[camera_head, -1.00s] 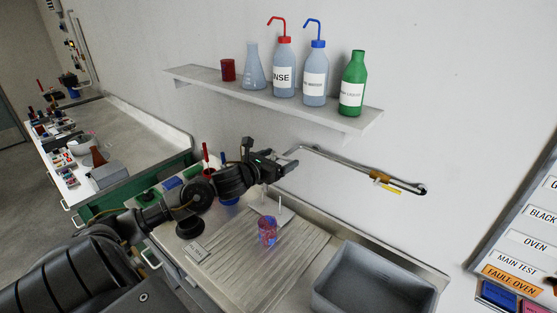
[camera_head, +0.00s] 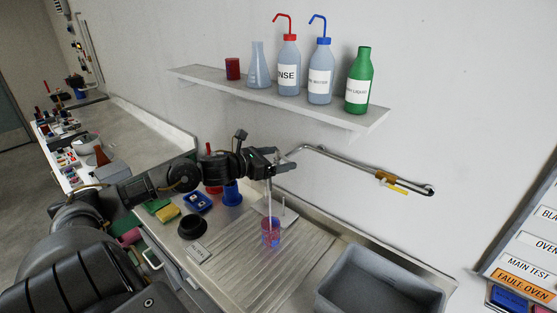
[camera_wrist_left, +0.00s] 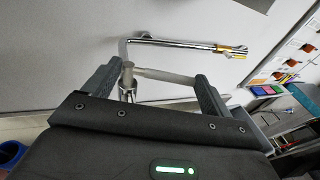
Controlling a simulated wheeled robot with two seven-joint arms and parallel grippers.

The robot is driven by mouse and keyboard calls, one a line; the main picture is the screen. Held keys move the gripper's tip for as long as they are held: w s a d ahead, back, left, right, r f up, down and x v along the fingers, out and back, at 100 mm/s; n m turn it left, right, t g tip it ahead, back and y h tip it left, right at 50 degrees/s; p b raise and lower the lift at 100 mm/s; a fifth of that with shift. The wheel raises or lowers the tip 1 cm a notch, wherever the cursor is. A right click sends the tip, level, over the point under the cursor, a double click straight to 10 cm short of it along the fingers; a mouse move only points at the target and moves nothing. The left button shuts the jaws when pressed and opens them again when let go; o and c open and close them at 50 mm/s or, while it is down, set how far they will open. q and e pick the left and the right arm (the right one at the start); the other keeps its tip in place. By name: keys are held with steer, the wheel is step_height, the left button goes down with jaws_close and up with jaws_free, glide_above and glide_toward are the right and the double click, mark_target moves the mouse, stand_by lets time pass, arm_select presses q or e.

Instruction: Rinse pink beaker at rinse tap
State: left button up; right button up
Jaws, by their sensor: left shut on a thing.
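The pink beaker (camera_head: 270,232), see-through and purplish, stands upright on the ribbed steel drainboard (camera_head: 255,262) below my left gripper (camera_head: 284,164). The rinse tap (camera_head: 335,156) is a thin metal pipe running along the wall, with a yellow-and-brass part (camera_head: 390,182) at its right end. My left gripper is at the pipe's left end; in the left wrist view, the gripper (camera_wrist_left: 155,82) has a pale bar (camera_wrist_left: 165,75) of the tap between its fingers. A pale vertical stream (camera_head: 268,200) runs from below the gripper into the beaker. My right gripper is not in view.
A grey sink basin (camera_head: 375,285) lies right of the drainboard. A wall shelf (camera_head: 285,100) above holds a red cup (camera_head: 232,69), a flask (camera_head: 259,66) and several bottles. A blue cup, sponge and black round item crowd the counter's left. A labelled board (camera_head: 530,265) is at right.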

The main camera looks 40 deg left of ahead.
arm_select(q)
steer(key=shift+s+a+f+m+g+h+b, duration=0.1)
steer(key=shift+a+m+g+h+b, duration=0.2)
steer(key=shift+m+h+b, duration=0.55)
steer(key=shift+s+a+m+g+h+b, duration=0.15)
steer(key=shift+m+g+h+b, duration=0.2)
steer(key=shift+h+b, duration=0.4)
stand_by(0.3)
